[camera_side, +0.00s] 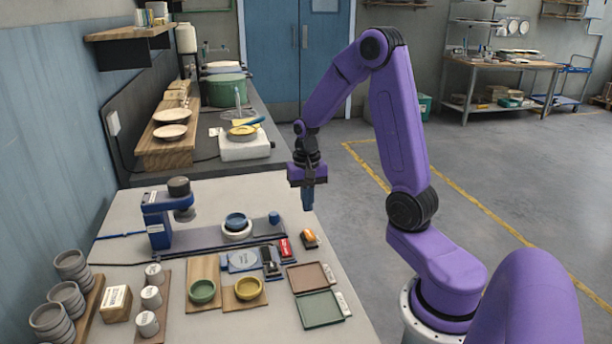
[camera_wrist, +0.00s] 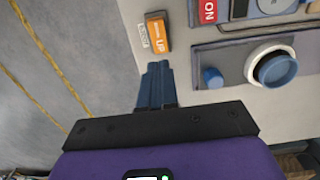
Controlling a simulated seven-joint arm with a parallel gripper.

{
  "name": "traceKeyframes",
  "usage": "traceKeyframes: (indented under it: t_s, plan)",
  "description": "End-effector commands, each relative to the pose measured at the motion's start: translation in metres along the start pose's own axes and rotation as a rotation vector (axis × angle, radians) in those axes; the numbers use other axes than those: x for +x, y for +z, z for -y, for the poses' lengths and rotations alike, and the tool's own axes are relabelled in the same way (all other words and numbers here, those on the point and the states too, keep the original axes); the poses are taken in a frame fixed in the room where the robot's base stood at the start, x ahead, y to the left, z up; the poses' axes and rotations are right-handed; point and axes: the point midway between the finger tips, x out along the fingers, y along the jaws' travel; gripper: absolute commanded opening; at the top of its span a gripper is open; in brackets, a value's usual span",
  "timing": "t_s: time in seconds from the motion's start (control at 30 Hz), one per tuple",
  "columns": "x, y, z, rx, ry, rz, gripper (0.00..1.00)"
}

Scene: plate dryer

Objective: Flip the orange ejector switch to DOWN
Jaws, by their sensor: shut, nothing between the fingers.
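The orange ejector switch (camera_side: 310,236) sits near the right edge of the table in the side view. In the wrist view the orange switch (camera_wrist: 158,34) reads "UP", with a small "EJECT" label on its left side. My purple gripper (camera_side: 308,205) points down above the table's right edge, above and behind the switch. In the wrist view my gripper's blue fingers (camera_wrist: 156,68) are together with nothing between them, and their tips appear just below the switch in the picture. I cannot tell whether they touch it.
A red ON switch (camera_side: 285,248) stands left of the orange one; it also shows in the wrist view (camera_wrist: 208,11). A blue knob (camera_side: 274,218) and a white round seat with a blue bowl (camera_side: 236,222) are on the dryer base. Bowls and trays (camera_side: 320,309) lie in front.

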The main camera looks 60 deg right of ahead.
Motion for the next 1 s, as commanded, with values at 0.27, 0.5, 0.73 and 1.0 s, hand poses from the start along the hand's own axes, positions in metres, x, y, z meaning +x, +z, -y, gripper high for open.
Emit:
traceKeyframes:
  t_s: [0.27, 0.5, 0.73, 1.0]
  plan:
    - [-0.055, -0.010, 0.000, 0.000, -0.002, -0.005, 0.00]
    - [-0.078, -0.013, 0.000, -0.001, 0.000, -0.001, 0.00]
    - [-0.081, -0.014, 0.000, -0.001, 0.001, 0.001, 0.00]
    - [-0.081, -0.010, 0.003, -0.024, 0.001, 0.000, 0.00]
